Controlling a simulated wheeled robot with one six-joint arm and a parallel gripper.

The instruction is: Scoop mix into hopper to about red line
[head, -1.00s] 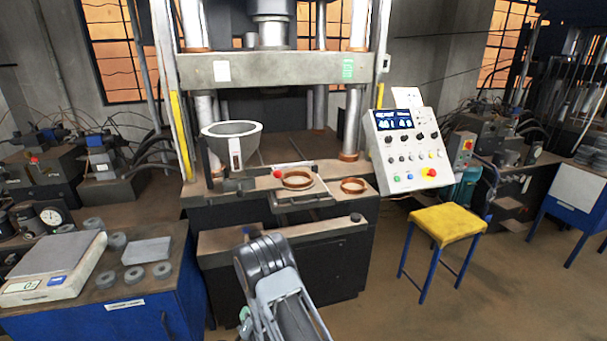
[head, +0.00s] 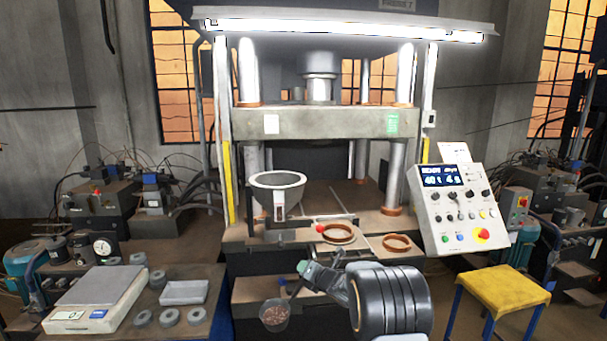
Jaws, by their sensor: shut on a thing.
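The grey hopper (head: 262,199) stands upright at the left of the press bed, its round mouth open at the top. A pale upright strip (head: 279,206) shows on its front; a red line on it is too small to make out. I cannot tell how full the hopper is. A cup-shaped scoop (head: 273,326) hangs low in front of the press, with reddish-brown mix (head: 273,314) in it. My gripper (head: 287,285) is shut on the scoop's dark handle, below and in front of the hopper. Its fingers are small and partly hidden in the head view.
A control panel (head: 455,210) and yellow stool (head: 503,290) stand right. A scale (head: 95,300), grey tray (head: 184,292) and several grey discs lie on the left bench.

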